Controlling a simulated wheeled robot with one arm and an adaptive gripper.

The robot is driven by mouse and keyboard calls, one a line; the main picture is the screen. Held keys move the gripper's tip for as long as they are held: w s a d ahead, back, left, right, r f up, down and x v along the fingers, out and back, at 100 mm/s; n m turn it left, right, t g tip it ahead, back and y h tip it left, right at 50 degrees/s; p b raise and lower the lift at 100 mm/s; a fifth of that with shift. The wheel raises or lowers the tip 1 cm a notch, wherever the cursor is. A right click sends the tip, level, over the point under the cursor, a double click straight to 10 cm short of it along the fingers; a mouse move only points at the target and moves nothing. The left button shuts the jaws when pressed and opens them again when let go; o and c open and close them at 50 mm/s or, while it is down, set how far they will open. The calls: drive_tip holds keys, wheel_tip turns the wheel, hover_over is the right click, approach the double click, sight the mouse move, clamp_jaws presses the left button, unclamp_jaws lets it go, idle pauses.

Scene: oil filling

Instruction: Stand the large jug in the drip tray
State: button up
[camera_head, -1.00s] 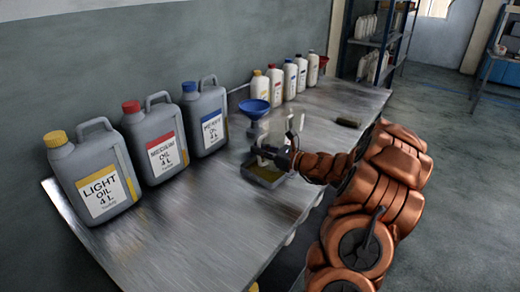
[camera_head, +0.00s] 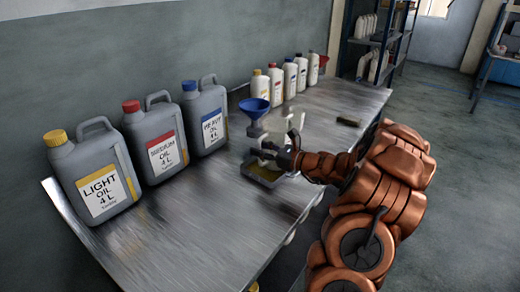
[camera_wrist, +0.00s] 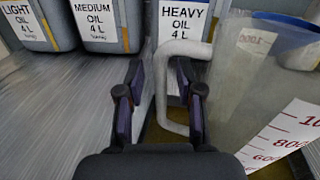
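The large jug (camera_head: 292,139) is clear and pale-handled, and stands at the drip tray, partly hidden by my gripper. In the wrist view its clear wall and red scale (camera_wrist: 282,140) fill the right side. Its pale handle (camera_wrist: 166,92) lies between my fingers. My gripper (camera_head: 270,155) is open, its fingers (camera_wrist: 161,105) apart on either side of the handle, with a visible gap. The grey drip tray (camera_head: 262,181) has a yellowish floor. The jug looks upright, with its base over the tray, but its exact contact is hidden.
The light (camera_head: 93,185), medium (camera_head: 157,145) and heavy oil (camera_head: 205,120) cans stand along the wall. A blue funnel (camera_head: 254,108) stands behind the tray. Several white bottles (camera_head: 276,85) are farther back. A dark block (camera_head: 348,122) lies to the right. The front table (camera_head: 190,235) is clear.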

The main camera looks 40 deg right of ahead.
drive_tip(key=v, duration=1.2)
drive_tip(key=a+r+n+g+y, duration=0.2)
drive_tip(key=a+n+g+y, duration=0.35)
drive_tip(key=a, duration=1.25)
drive_tip(key=s+a+f+n+g+h, duration=0.1)
drive_tip(key=s+a+n+g+h, duration=0.1)
drive_tip(key=s+a+n+g, duration=0.6)
drive_tip(key=s+a+f+n+g+h, duration=0.1)
drive_tip(key=s+a+n+g, duration=0.35)
drive_tip(key=a, duration=0.65)
drive_tip(key=s+d+f+n+h, duration=0.1)
drive_tip(key=s+d+n+h, duration=0.1)
drive_tip(key=s+n+h, duration=0.3)
drive_tip(key=s+d+f+n+h, duration=0.1)
drive_tip(key=s+n+h, duration=0.4)
drive_tip(key=s, duration=0.7)
drive_tip(key=shift+s+d+f+n+b, duration=0.15)
drive_tip(key=shift+d+n+b, duration=0.25)
drive_tip(key=shift+d+n, duration=0.55)
drive_tip(key=shift+a, duration=0.2)
